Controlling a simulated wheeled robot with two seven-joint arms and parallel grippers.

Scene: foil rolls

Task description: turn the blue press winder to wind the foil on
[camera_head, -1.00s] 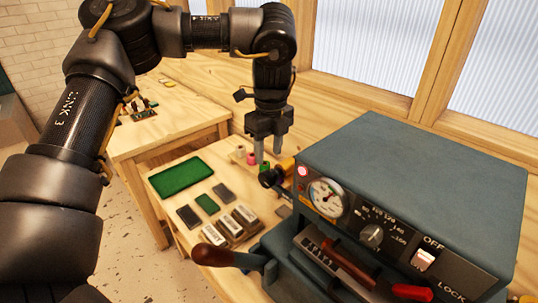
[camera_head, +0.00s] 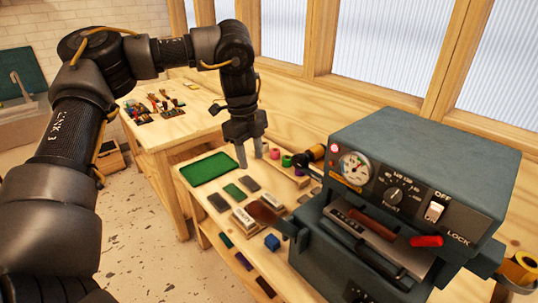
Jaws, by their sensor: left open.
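The blue-grey press (camera_head: 430,160) stands on the wooden bench at the right, with a dial, a knob and a lit switch on its front. A dark winder with an orange part (camera_head: 313,154) sticks out from its left side. A yellow foil roll (camera_head: 522,267) shows at its right side, near the picture's edge. My left gripper (camera_head: 250,157) points down, open and empty, left of the winder and apart from it, near the small coloured rolls. My right gripper is not in view.
Small coloured rolls (camera_head: 274,153) stand on a wooden holder beside the winder. Another table (camera_head: 175,125) stands behind.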

